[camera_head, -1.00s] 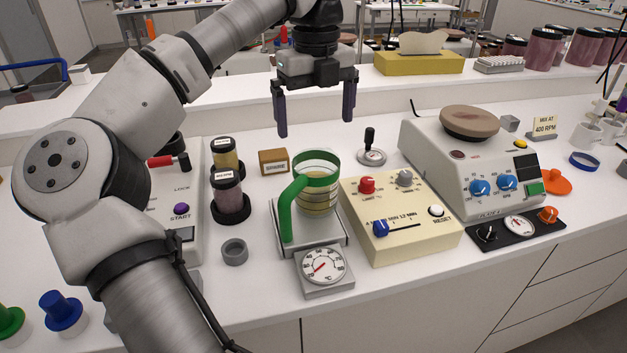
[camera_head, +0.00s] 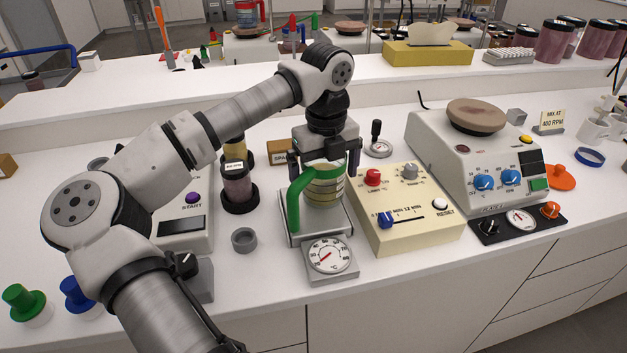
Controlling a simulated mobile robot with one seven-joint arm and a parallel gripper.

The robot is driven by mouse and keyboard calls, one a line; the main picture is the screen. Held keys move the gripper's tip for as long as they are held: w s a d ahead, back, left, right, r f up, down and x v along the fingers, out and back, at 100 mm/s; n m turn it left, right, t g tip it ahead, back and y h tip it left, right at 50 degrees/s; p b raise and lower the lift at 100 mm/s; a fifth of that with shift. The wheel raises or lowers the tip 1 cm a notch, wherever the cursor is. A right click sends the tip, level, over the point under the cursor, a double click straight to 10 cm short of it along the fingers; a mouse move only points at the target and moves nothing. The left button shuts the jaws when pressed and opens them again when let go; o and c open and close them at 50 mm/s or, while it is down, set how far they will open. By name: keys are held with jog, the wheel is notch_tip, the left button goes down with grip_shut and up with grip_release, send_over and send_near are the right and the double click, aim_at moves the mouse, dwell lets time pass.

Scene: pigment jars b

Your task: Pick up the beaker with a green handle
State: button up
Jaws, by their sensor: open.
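The beaker (camera_head: 325,189) is clear, holds yellowish contents, and has a green handle (camera_head: 294,203) on its left side. It stands upright on a grey square plate with a round dial in front. My gripper (camera_head: 324,172) is open and lowered over the beaker from above and behind. One finger shows at the beaker's left and one at its right, near the rim.
A cream control box (camera_head: 405,217) with knobs stands close on the right. Two lidded jars (camera_head: 236,186) and a small grey ring (camera_head: 244,239) stand on the left. A box marked "SPARE" (camera_head: 280,152) is just behind, partly hidden by my gripper. The large stirrer (camera_head: 470,160) is farther right.

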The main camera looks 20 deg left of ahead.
jog(key=shift+f, duration=0.15)
jog(key=c, duration=1.2)
jog(key=shift+c, duration=1.2)
